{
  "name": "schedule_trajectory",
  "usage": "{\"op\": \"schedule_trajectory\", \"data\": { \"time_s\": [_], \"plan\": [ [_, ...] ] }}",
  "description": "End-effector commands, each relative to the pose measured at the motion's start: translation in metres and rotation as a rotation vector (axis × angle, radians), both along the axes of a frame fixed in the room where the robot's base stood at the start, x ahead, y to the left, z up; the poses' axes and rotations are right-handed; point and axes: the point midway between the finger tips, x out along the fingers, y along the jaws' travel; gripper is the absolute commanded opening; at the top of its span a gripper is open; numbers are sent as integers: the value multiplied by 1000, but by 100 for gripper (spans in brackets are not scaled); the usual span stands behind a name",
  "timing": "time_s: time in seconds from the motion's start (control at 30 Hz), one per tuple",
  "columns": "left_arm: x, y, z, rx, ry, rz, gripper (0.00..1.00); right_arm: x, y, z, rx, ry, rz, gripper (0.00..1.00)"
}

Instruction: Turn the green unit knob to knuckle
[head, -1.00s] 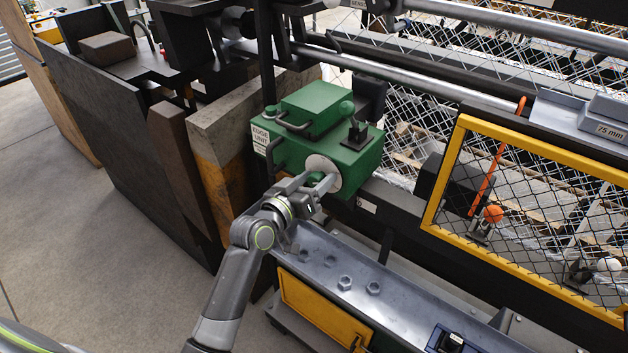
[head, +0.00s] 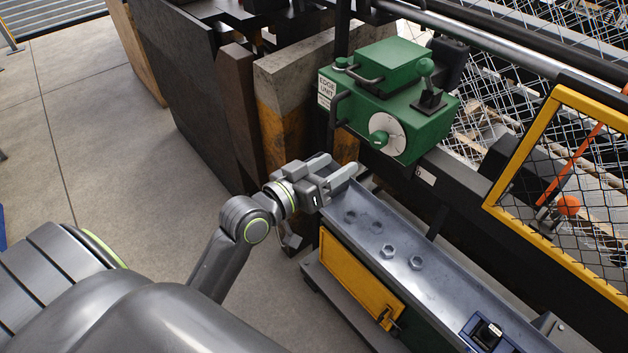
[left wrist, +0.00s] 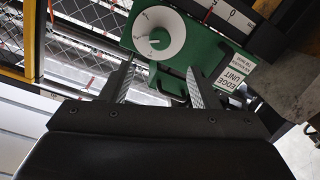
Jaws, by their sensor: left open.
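The green edge unit (head: 400,66) sits on the black machine frame. Its white dial (head: 398,127) faces the front, with a round green knob (head: 379,139) on it. In the left wrist view the dial (left wrist: 172,27) shows small marks and the knob (left wrist: 155,40); the marks are too small to read. My left gripper (head: 345,171) is open and empty, below and left of the dial and apart from it. In the left wrist view its two fingers (left wrist: 158,84) stand apart below the dial. My right gripper is not in view.
A grey tray (head: 446,292) with several nuts runs below the unit. A yellow-framed mesh guard (head: 520,146) is at the right. Dark slabs (head: 186,90) stand at the left; the floor there is clear.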

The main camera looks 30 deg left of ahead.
Motion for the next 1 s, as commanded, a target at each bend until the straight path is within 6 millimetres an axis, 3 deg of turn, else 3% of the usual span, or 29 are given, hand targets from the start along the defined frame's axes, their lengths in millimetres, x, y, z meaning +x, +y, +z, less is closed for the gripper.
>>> {"op": "schedule_trajectory", "data": {
  "time_s": [0.1,0.3,0.9,1.0],
  "plan": [
    [-22,7,-1,5,0,-1,55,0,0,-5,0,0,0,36],
    [-39,13,1,1,1,0,55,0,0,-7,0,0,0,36],
    [-42,14,2,0,0,0,55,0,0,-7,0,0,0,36],
    [-39,17,-7,3,17,12,55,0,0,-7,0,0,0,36]
  ]
}}
